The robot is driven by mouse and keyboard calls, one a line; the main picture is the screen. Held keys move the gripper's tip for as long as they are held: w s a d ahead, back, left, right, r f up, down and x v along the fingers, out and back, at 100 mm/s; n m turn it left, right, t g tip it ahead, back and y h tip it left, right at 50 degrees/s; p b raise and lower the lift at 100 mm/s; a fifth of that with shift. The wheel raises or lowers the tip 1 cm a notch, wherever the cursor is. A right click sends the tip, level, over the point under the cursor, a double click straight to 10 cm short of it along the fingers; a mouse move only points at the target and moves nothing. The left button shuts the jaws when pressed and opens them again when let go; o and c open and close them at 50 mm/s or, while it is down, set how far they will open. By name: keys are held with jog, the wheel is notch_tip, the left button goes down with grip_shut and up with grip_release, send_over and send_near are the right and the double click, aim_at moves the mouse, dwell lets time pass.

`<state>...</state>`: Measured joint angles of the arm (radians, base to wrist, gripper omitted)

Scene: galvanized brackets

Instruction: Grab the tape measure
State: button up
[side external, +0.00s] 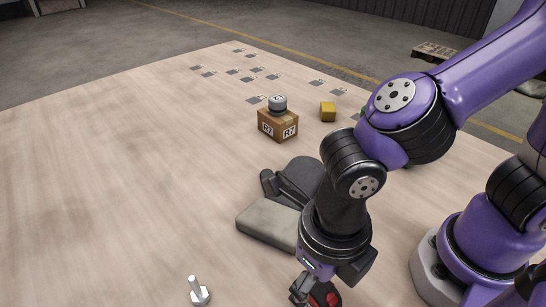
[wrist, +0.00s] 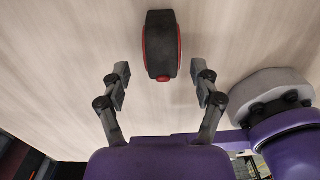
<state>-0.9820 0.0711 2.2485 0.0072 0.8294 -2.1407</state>
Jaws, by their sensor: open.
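The tape measure (wrist: 161,40), a black body with red sides, lies on the pale wooden table at the top middle of the wrist view. In the side view only part of the tape measure (side external: 326,294) shows at the bottom edge, partly hidden by my gripper. My gripper (wrist: 160,73) is open and empty. Its two fingers are spread left and right of the tape measure's near end, with a gap on each side. Most of the tape measure extends beyond the fingertips. No touch shows.
A bolt (side external: 198,293) stands on the table left of my gripper. A grey-beige block (side external: 268,223) and a dark grey object (side external: 296,178) lie behind it. Farther back are an R7 box (side external: 277,125) topped by a grey round item (side external: 278,102), a yellow cube (side external: 328,111) and flat brackets. The left is clear.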

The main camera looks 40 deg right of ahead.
aim_at(318, 292)
notch_tip(318, 292, down, 4)
jog(key=shift+d+f, duration=0.15)
jog(key=shift+f, duration=0.1)
grip_shut()
